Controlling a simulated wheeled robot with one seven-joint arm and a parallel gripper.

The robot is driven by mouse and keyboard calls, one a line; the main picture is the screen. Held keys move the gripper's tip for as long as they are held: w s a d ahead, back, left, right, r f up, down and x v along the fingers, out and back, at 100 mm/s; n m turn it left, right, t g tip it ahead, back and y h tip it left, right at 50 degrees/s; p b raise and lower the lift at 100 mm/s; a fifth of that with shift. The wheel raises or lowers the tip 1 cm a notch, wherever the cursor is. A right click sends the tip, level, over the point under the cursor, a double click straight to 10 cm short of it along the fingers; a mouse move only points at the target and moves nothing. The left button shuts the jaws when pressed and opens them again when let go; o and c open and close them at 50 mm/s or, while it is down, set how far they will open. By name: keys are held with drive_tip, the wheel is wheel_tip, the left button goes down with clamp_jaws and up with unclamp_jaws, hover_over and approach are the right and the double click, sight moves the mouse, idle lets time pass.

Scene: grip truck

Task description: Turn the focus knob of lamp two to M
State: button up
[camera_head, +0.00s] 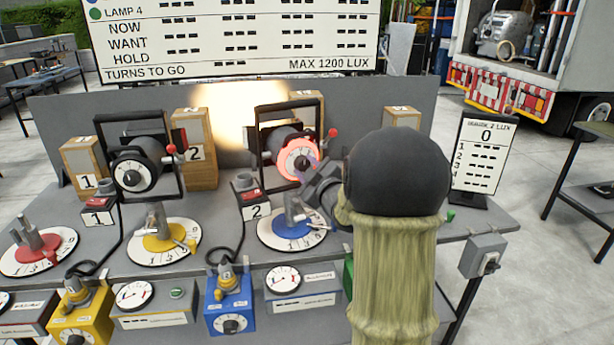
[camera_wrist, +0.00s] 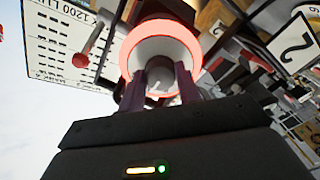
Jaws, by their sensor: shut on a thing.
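Lamp two (camera_head: 283,140) is a dark lamp in a black frame, right of the wooden block marked 2 (camera_head: 197,153). Its round front dial (camera_head: 292,156) has a glowing red ring. The ring also shows large in the wrist view (camera_wrist: 161,28). My gripper (camera_head: 308,170) reaches the dial from the lower right. In the wrist view its two dark fingers (camera_wrist: 165,86) are shut on the grey focus knob (camera_wrist: 160,75) in the dial's middle. The letters on the dial and the knob's pointer are too small or hidden to read.
Lamp one (camera_head: 135,165) stands to the left. A red-ended lever (camera_head: 333,133) sticks up beside lamp two. A blue turntable (camera_head: 300,229) and a switch box marked 2 (camera_head: 250,194) stand in front. My arm hides the right part of the bench.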

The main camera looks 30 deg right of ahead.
idle(0.3)
drive_tip(key=o, duration=1)
drive_tip(key=shift+c, duration=0.2)
drive_tip(key=shift+s, duration=0.1)
drive_tip(key=s+b, duration=0.2)
drive_tip(key=s, duration=1.5)
drive_tip(key=shift+s+a, duration=0.15)
drive_tip(key=shift+a, duration=0.05)
